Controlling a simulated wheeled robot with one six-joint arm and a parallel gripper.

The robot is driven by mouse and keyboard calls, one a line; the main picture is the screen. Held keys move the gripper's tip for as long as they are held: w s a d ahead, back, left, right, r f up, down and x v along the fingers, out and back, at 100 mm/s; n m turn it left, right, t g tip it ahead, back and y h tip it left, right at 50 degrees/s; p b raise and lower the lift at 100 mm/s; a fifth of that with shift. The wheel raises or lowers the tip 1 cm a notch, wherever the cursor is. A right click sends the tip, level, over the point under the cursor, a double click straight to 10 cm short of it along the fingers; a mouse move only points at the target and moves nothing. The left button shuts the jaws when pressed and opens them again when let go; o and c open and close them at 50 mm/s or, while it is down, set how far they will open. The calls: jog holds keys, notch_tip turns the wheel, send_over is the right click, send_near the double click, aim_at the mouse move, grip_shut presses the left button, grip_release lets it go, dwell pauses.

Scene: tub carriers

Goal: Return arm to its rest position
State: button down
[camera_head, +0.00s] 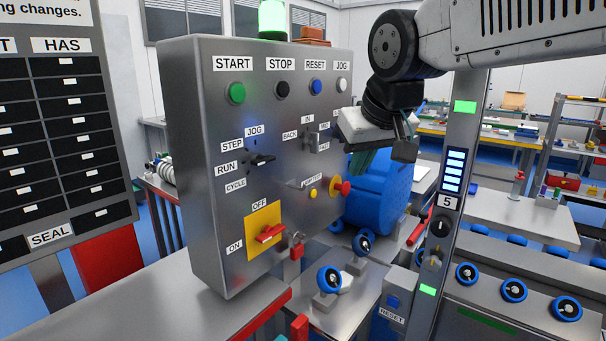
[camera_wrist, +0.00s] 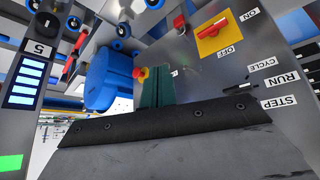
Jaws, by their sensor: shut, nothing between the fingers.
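My arm reaches in from the upper right of the head view. My gripper (camera_head: 362,160) hangs in front of the right part of a grey control panel (camera_head: 215,150), close to its right edge and above the red-and-yellow stop button (camera_head: 340,188). In the wrist view, which shows the scene upside down, the green fingers (camera_wrist: 157,88) are together and hold nothing. The panel's yellow plate with a red switch (camera_head: 266,232) also shows in the wrist view (camera_wrist: 220,35). My gripper hides some of the panel's right-hand labels.
A blue rounded drum (camera_head: 385,195) stands behind the gripper. A grey post (camera_head: 455,160) with lit green and blue panels and the number 5 rises at right. Blue-rimmed wheels (camera_head: 514,290) line a metal conveyor at lower right. A labelled black rack (camera_head: 60,130) stands at left.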

jog(key=s+d+f+m+g, duration=0.1)
jog(key=s+d+f, duration=0.4)
jog(key=s, duration=0.3)
jog(key=s+d+f+m+g+h, duration=0.1)
jog(key=s+d+f+g, duration=0.1)
jog(key=s+d+f, duration=0.3)
jog(key=s+d+f+m+g, duration=0.1)
jog(key=s+d+f+m, duration=0.1)
jog(key=s+d+f, duration=0.2)
jog(key=s+d, duration=0.3)
jog(key=s, duration=0.4)
jog(key=shift+s+f+g+h, duration=0.25)
jog(key=shift+f+g+h, duration=0.15)
